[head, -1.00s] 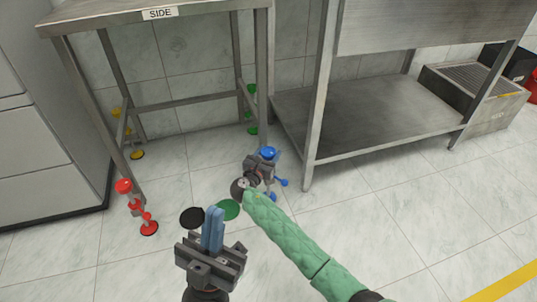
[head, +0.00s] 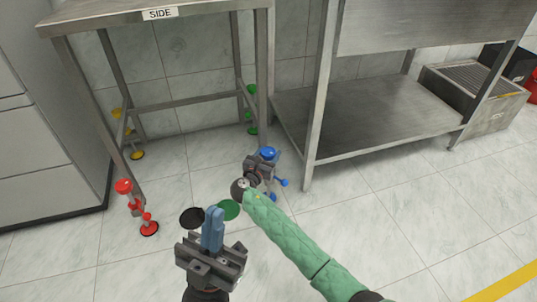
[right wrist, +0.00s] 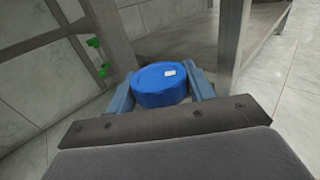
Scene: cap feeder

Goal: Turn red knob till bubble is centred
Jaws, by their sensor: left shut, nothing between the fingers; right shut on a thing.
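The red knob (head: 124,186) is on the front left leg of the side table, above a red foot (head: 149,228); neither gripper is at it. The blue knob (head: 268,153) is on the front right leg. My right gripper (head: 262,163) is shut on the blue knob, which also shows between its fingers in the right wrist view (right wrist: 160,85). A white mark is on the blue knob's top. My left gripper (head: 213,229) is shut and empty, upright in the foreground. No bubble is visible in these views.
The steel side table (head: 180,18) has yellow (head: 117,113) and green (head: 251,88) knobs on its rear legs. A steel bench (head: 365,110) stands at right. Floor between the red and blue knobs is mostly clear.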

